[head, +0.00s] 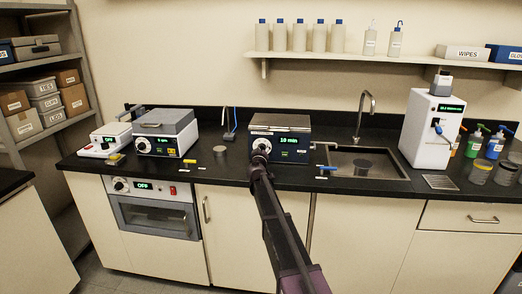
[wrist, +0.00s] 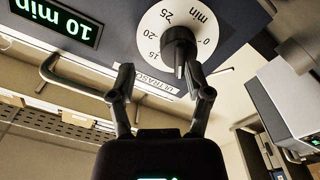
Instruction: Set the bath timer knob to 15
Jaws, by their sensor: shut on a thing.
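The bath (head: 262,131) is a dark blue box on the black counter in the head view, and its green display (head: 291,140) reads 10 min. The bath timer knob (wrist: 178,45) is dark with a narrow grip, on a white dial (wrist: 152,24) marked in minutes. The wrist view is turned over; 15, 20, 25 and 0 are legible, and the other marks are hidden. My gripper (wrist: 168,80) is shut on the knob, its fingers reaching up to the dial. In the head view my gripper (head: 262,155) covers the knob at the bath's front left.
A sink (head: 390,165) with a tap lies right of the bath. A grey-lidded device (head: 165,130) and a small white one (head: 103,140) stand to the left. A tall white instrument (head: 430,125) stands at the right. An oven (head: 155,217) sits below the counter.

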